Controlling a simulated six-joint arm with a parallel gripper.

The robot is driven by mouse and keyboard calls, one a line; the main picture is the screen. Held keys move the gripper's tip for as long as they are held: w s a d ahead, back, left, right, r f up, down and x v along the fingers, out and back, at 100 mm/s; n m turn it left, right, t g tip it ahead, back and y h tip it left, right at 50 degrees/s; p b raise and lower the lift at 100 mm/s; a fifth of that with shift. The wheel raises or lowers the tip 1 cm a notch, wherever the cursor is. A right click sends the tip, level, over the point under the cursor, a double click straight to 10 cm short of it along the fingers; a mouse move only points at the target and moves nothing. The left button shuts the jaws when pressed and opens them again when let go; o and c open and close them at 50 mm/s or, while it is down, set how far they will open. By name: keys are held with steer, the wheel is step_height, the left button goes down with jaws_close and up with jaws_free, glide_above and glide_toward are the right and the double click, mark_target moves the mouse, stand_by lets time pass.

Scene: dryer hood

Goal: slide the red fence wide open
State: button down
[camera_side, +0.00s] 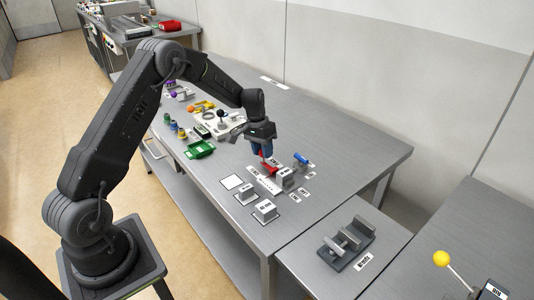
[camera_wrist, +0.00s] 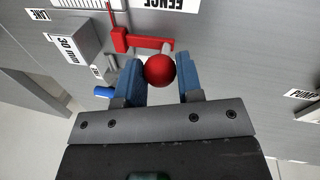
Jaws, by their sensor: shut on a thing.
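The red fence (camera_wrist: 135,40) is a red bracket at the top of the wrist view, beside a ruled rail (camera_wrist: 88,5). A red ball knob (camera_wrist: 160,69) sits just in front of it, with a short pale stem between them. My gripper (camera_wrist: 161,72) has its two blue fingers shut on the knob, one on each side. In the side view my gripper (camera_side: 263,154) points down at the fence, and a little red of the fence (camera_side: 271,164) shows below the fingers. The fingers hide most of the knob there.
A 30 mm block (camera_wrist: 72,42) stands near the rail, left of the fence. A blue piece (camera_side: 303,159) lies to the right.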

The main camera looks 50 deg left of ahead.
steer(key=c, duration=1.1)
jaws_free()
steer(key=shift+a, duration=0.35)
steer(key=o, duration=0.3)
steer(key=shift+d, duration=0.15)
steer(key=a+r, duration=0.1)
steer(key=r, duration=0.8)
steer(key=a+r, duration=0.1)
steer(key=r, duration=0.3)
steer(key=shift+s+a+r, duration=0.3)
steer(key=shift+a, duration=0.05)
steer(key=s+d+r+m+t+y, duration=0.1)
steer(key=s+d+r+t+y, duration=0.1)
steer(key=s+d+r, duration=1.05)
steer(key=s+d+t, duration=0.1)
steer(key=s+d, duration=0.1)
steer(key=s, duration=0.3)
steer(key=s+d+f+t, duration=0.1)
steer(key=s+d, duration=0.2)
steer(key=s, duration=0.3)
steer(key=s+d+f+m+t, duration=0.1)
steer(key=s+d, duration=0.2)
steer(key=s, duration=0.3)
steer(key=shift+d+f, duration=0.15)
steer(key=shift+f, duration=0.1)
